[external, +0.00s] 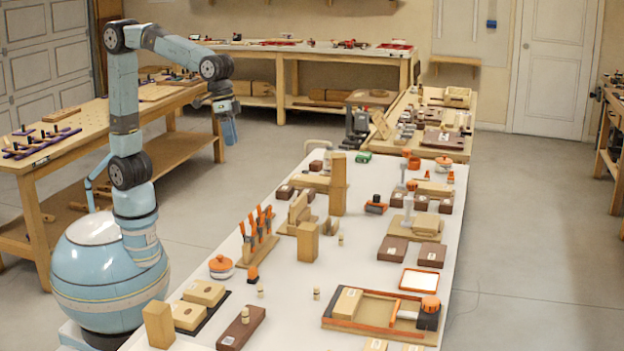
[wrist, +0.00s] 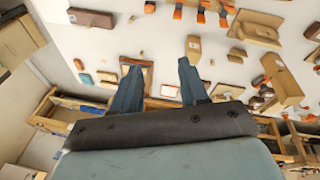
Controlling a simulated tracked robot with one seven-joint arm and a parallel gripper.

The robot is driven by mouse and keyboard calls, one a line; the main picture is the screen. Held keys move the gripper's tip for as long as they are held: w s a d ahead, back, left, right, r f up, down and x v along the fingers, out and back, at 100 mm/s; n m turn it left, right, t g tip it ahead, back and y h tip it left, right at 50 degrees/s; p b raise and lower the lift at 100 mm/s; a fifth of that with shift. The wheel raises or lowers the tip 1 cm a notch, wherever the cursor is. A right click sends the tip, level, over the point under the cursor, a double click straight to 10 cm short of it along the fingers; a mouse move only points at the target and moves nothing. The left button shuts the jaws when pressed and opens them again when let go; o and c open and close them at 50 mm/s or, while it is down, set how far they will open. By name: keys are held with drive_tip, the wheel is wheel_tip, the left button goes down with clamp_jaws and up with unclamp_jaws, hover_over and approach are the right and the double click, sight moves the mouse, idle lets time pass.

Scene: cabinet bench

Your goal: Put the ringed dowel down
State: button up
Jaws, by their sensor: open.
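My gripper (external: 230,138) hangs pointing down at the left of the long white bench in the external view, high and clear of everything on it. In the wrist view my gripper (wrist: 158,66) has its two fingers well apart, with nothing between them. Several small pale wooden dowels stand upright on the bench: one near the front (external: 245,315), one close behind it (external: 260,290), one to their right (external: 316,293), and one farther back (external: 340,239). They are too small to tell which one has a ring.
The white bench (external: 290,275) is crowded with wooden blocks, a rack of orange-handled tools (external: 257,238), an orange-lidded pot (external: 221,266) and a framed tray (external: 375,312). A pegboard table (external: 90,125) stands behind my arm. Bare bench shows between the front dowels and the tray.

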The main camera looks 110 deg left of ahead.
drive_tip(key=s+a+f+m+t, duration=0.1)
drive_tip(key=s+a, duration=0.3)
drive_tip(key=s, duration=0.5)
drive_tip(key=s+a+f+m+t+y, duration=0.1)
drive_tip(key=s+a, duration=0.3)
drive_tip(key=s, duration=0.5)
drive_tip(key=s+a+f+m+t, duration=0.1)
drive_tip(key=s+a+f, duration=0.1)
drive_tip(key=s+a, duration=0.3)
drive_tip(key=s, duration=0.4)
drive_tip(key=shift+o, duration=0.6)
drive_tip(key=shift+f, duration=0.1)
